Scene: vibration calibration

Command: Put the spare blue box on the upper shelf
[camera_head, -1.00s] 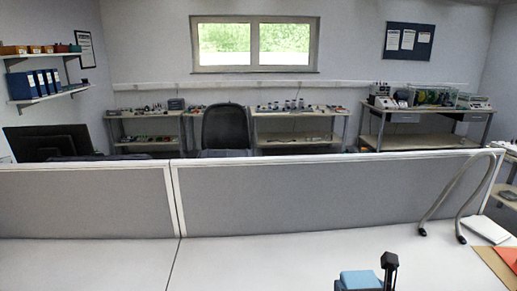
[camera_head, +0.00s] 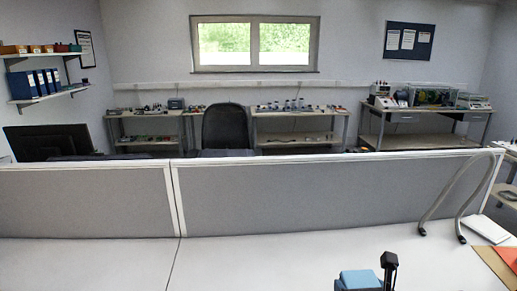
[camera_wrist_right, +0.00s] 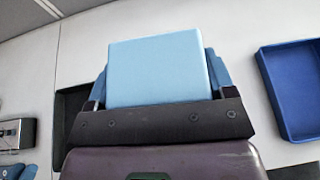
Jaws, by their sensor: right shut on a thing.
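The blue box (camera_head: 361,279) is at the bottom edge of the head view, right of the middle, held in my right gripper (camera_head: 364,276). In the right wrist view the light blue box (camera_wrist_right: 158,70) stands up between the fingers, and its lower part is hidden by the gripper. My right gripper is shut on it. The upper shelf (camera_head: 40,54) is on the left wall, far from the gripper, with several small brown, red and green containers on it. My left gripper is not in view.
A lower shelf (camera_head: 50,96) holds several blue binders. A grey partition (camera_head: 330,195) crosses behind the white desk (camera_head: 250,265). A curved metal tube (camera_head: 455,195) stands at the right. In the right wrist view a blue tray (camera_wrist_right: 262,75) lies at the right.

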